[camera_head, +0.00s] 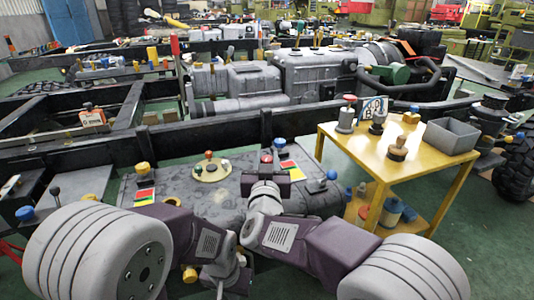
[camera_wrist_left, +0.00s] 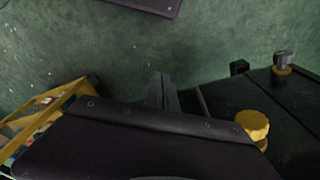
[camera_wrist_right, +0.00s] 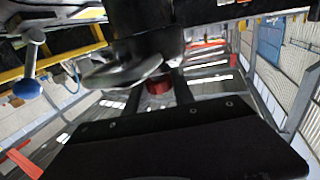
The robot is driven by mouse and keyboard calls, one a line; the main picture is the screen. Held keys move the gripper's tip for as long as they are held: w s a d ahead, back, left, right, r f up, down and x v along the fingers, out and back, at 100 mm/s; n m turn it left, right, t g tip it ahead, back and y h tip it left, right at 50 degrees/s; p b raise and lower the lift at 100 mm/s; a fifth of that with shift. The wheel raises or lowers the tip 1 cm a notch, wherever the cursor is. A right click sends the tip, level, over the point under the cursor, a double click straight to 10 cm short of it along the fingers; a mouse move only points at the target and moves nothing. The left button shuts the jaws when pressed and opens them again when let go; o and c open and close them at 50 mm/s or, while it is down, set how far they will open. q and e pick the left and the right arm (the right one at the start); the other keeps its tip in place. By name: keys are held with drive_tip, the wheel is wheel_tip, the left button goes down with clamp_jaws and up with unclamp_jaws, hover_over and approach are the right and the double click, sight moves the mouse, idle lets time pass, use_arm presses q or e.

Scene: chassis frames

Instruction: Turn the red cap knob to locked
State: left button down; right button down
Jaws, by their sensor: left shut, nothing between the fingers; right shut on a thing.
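The red cap knob (camera_head: 266,157) stands at the back of the grey tank top (camera_head: 190,195), just beyond my right gripper (camera_head: 267,170). In the right wrist view the red cap (camera_wrist_right: 158,87) sits between the two fingers of my right gripper (camera_wrist_right: 157,95), which are shut on it. Its pointer and exact angle are hidden by the gripper. A red, yellow and green label (camera_head: 290,169) lies beside it on the right. My left gripper (camera_wrist_left: 162,92) is shut and empty, pointing down over the green floor.
A yellow knob (camera_head: 142,169) with its own coloured label (camera_head: 145,197), a round plate with small knobs (camera_head: 211,168) and a blue ball lever (camera_head: 331,175) are close by. A yellow table (camera_head: 345,133) with a grey bin (camera_head: 452,136) stands at right. Black frame rails run behind.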

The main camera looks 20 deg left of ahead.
use_arm(q)
drive_tip(key=shift+f, duration=0.15)
use_arm(e)
drive_tip(key=shift+m+h, duration=0.4)
drive_tip(key=shift+h, duration=0.2)
drive_tip(key=c, duration=1.1)
unclamp_jaws()
drive_tip(key=shift+o, duration=0.2)
